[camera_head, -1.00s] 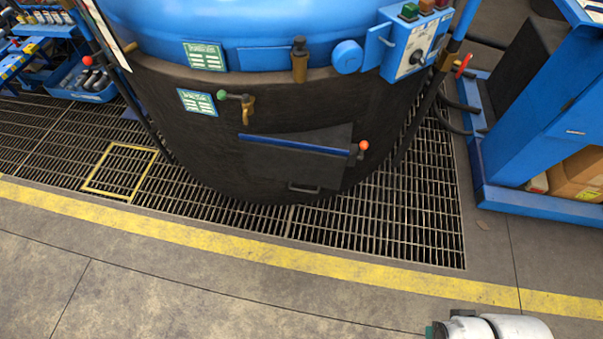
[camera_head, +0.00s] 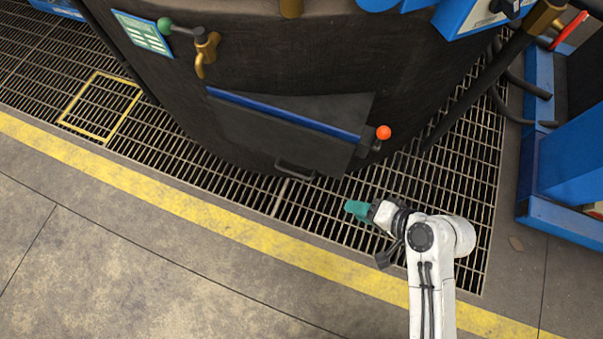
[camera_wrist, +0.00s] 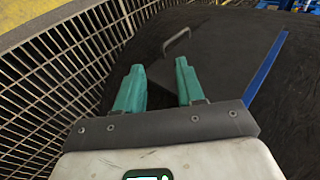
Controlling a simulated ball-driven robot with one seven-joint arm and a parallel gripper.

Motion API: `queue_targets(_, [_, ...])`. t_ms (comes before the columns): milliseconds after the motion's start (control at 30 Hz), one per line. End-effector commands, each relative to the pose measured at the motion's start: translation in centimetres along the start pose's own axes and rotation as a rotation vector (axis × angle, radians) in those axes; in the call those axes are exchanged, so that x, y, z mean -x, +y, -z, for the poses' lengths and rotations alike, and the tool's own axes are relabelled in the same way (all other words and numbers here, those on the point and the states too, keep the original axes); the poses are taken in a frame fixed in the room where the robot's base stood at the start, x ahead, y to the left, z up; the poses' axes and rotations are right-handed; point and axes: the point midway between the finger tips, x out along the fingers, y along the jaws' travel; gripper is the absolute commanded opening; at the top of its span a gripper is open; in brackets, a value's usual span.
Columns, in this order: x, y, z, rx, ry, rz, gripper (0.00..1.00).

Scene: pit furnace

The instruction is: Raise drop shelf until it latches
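The drop shelf (camera_head: 290,125) is a dark panel hanging down against the front of the black furnace wall, with a blue strip along its upper edge. A bar handle (camera_head: 295,171) sits near its lower edge. A lever with an orange ball (camera_head: 383,132) is at its right end. In the wrist view the handle (camera_wrist: 177,40) lies ahead of the fingertips, and the shelf (camera_wrist: 228,62) with its blue strip is to the right. My gripper (camera_head: 356,208) is right of and below the handle, apart from it. Its teal fingers (camera_wrist: 160,72) are spread and empty.
Floor grating (camera_head: 440,190) surrounds the furnace base, with a yellow floor stripe (camera_head: 200,205) in front. A brass valve (camera_head: 206,50) with a green-ball lever is above left of the shelf. Black pipes and a blue cabinet (camera_head: 570,170) stand at the right. The left foreground floor is clear.

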Motion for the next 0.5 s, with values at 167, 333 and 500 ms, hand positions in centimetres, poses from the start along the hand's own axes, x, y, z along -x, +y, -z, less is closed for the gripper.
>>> queue_targets(167, [-7.6,1.8,0.3,-0.193,0.005,0.199,0.38])
queue_targets(333, [-12.6,2.5,1.1,-0.4,-0.001,0.377,0.38])
queue_targets(500, [-15.8,3.0,1.9,-0.578,-0.015,0.511,0.38])
